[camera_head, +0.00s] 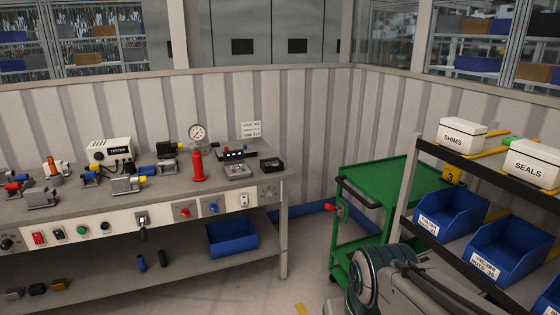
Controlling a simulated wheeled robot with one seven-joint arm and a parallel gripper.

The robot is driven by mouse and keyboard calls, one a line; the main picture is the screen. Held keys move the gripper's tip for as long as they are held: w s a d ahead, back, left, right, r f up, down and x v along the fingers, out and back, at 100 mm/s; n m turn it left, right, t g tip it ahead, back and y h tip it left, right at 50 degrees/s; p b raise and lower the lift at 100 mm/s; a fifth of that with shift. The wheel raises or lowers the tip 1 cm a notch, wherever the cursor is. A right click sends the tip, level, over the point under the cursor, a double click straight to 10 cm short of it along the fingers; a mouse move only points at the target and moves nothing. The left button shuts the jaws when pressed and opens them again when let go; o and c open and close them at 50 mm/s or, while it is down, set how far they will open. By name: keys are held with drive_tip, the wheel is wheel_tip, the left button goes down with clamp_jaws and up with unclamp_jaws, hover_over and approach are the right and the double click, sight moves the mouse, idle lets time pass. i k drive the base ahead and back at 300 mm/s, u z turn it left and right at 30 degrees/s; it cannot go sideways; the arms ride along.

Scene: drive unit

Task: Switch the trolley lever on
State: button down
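The green trolley (388,178) stands right of the centre, beyond the end of the workbench. A small lever with a red knob (330,207) sticks out to the left from a small plate (342,210) on the trolley's near left end, below the black push handle (358,192). I cannot tell from its angle whether it is on or off. Parts of my own arm show at the bottom right, in front of the trolley's lower part. My gripper is not in view.
A workbench (272,183) with switches, a gauge and several devices fills the left; a blue bin (232,238) sits on its lower shelf. A rack (408,190) with white boxes and blue bins stands at the right. Open floor (308,255) lies between bench and trolley.

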sight(331, 208)
drive_tip(key=z, duration=0.05)
drive_tip(key=i, duration=2)
drive_tip(key=z, duration=0.05)
